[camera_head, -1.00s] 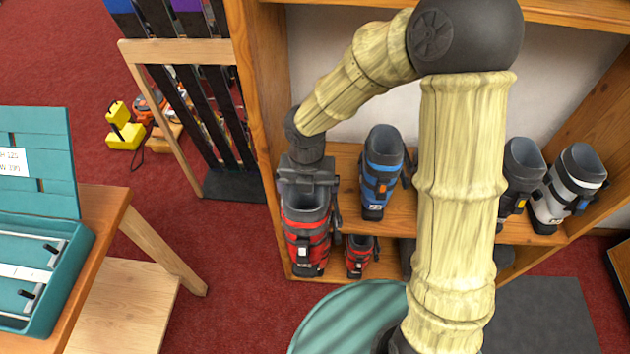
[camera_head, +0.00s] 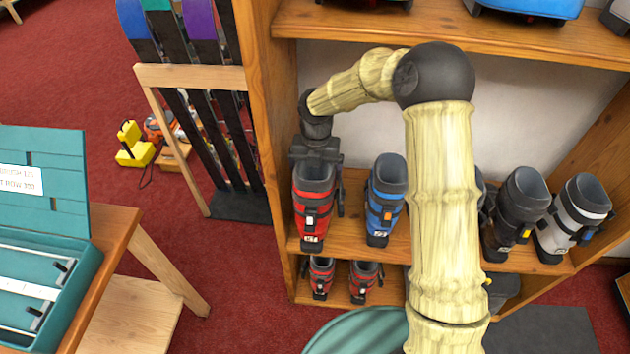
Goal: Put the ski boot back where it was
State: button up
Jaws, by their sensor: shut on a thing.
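The ski boot (camera_head: 313,207) is red with a grey cuff and dark buckles, upright, at the left end of the middle shelf (camera_head: 350,232). My gripper (camera_head: 316,162) is above it, shut on its upper cuff. The fingers partly hide the cuff. The boot's sole appears at the height of the shelf's front edge; I cannot tell whether it touches the board.
A blue boot (camera_head: 385,198) stands just right of the red one. A black boot (camera_head: 516,213) and a white boot (camera_head: 573,217) stand farther right. Two small red boots (camera_head: 342,278) are on the shelf below. The shelf's left upright (camera_head: 262,120) is close. Skis (camera_head: 205,120) lean in a rack at left.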

jog(key=shift+w, duration=1.4)
jog(key=shift+a, duration=0.15)
jog(key=shift+w, duration=0.25)
jog(key=shift+w+f+p, duration=0.1)
jog(key=shift+f+p, duration=0.2)
jog(key=shift+f, duration=1.4)
jog(key=o, duration=1.7)
jog(key=shift+f, duration=0.15)
notch_tip(320, 180, up, 8)
jog(key=shift+f, duration=0.15)
